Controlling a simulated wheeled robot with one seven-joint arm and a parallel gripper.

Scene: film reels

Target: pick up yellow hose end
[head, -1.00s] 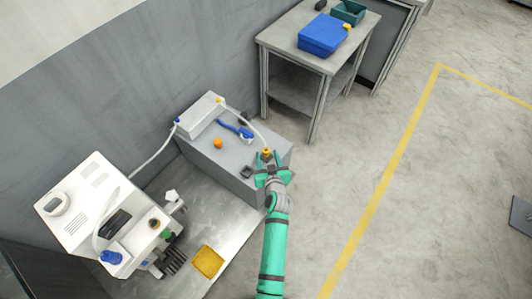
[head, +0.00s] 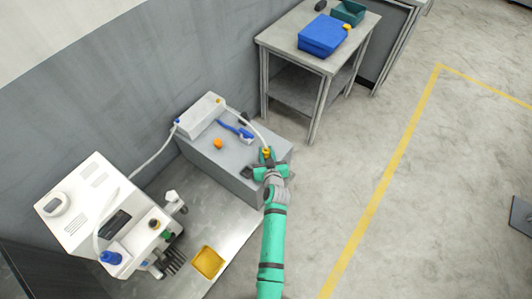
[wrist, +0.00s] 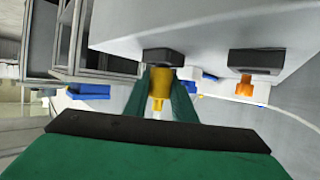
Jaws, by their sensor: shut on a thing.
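The yellow hose end (head: 267,153) is at the right end of a grey cabinet top, on a thin pale hose (head: 257,130) that curves from a white box (head: 200,115). My gripper (head: 268,157) is at it, with green fingers on both sides. In the wrist view the yellow hose end (wrist: 160,83) sits between the two fingers, which are shut on it. A dark block (wrist: 163,56) is right beside it. I cannot tell whether the hose end still touches that block.
An orange fitting (head: 218,143) and a blue tool-like item (head: 236,130) are on the grey cabinet (head: 235,165). A white machine (head: 90,210) and a yellow tray (head: 208,262) are at lower left. A table with a blue case (head: 323,36) stands behind.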

